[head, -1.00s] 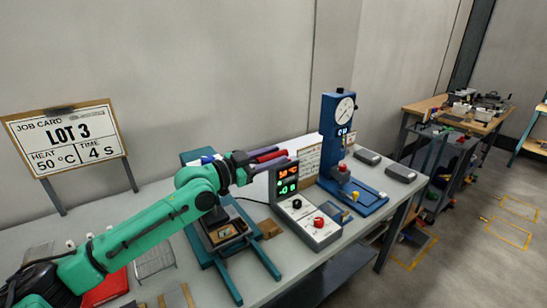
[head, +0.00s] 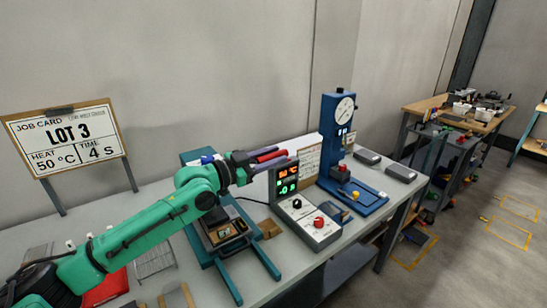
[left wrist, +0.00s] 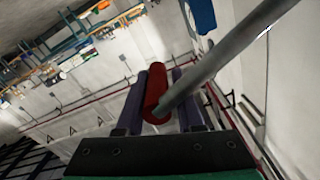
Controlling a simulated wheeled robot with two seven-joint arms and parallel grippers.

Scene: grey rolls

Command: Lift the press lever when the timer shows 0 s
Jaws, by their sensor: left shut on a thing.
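My left gripper (head: 272,160) is shut on the red grip (head: 266,151) of the press lever, above the press. In the left wrist view the red grip (left wrist: 157,92) lies between my purple fingers, and the grey lever rod (left wrist: 225,60) runs from it to the upper right. The blue-green press (head: 262,254) stands on the bench below my arm, partly hidden by it. The timer display (head: 287,178) on the control box has red digits above and green digits below; the green line looks like a zero with another small mark, hard to read. My right gripper is not in view.
The job card (head: 67,140) reads LOT 3, 50 °C, 4 s. A blue stand with a dial (head: 343,150) and two grey blocks (head: 400,173) are to the right. A red object (head: 106,288) lies at the front left.

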